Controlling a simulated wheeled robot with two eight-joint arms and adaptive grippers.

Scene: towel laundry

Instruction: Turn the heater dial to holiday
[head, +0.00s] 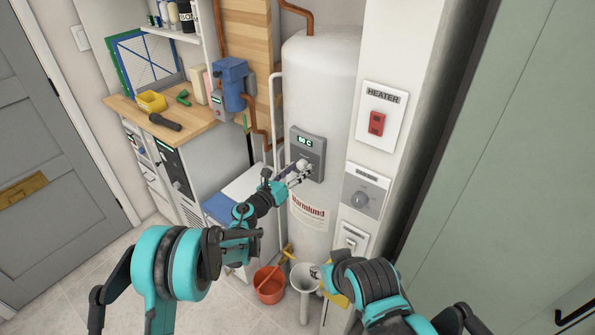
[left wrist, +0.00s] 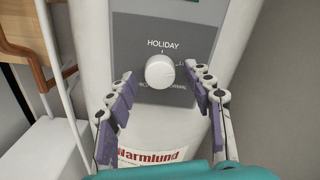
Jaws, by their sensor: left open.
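The heater is a tall white tank with a grey control panel (head: 308,152) that has a lit green display. Its round white dial (left wrist: 160,72) sits below the word HOLIDAY in the left wrist view, with more labels at the right and below. I cannot make out a pointer on the dial. My left gripper (head: 297,173) is in front of the panel's lower part, hiding the dial in the head view. In the left wrist view its purple-padded fingers (left wrist: 164,108) are open, one on each side of the dial and apart from it.
A wall plate marked HEATER (head: 382,116) with a red switch and a grey knob panel (head: 364,194) are right of the tank. A wooden counter (head: 190,130) is at the left. An orange bucket (head: 270,286) stands on the floor below.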

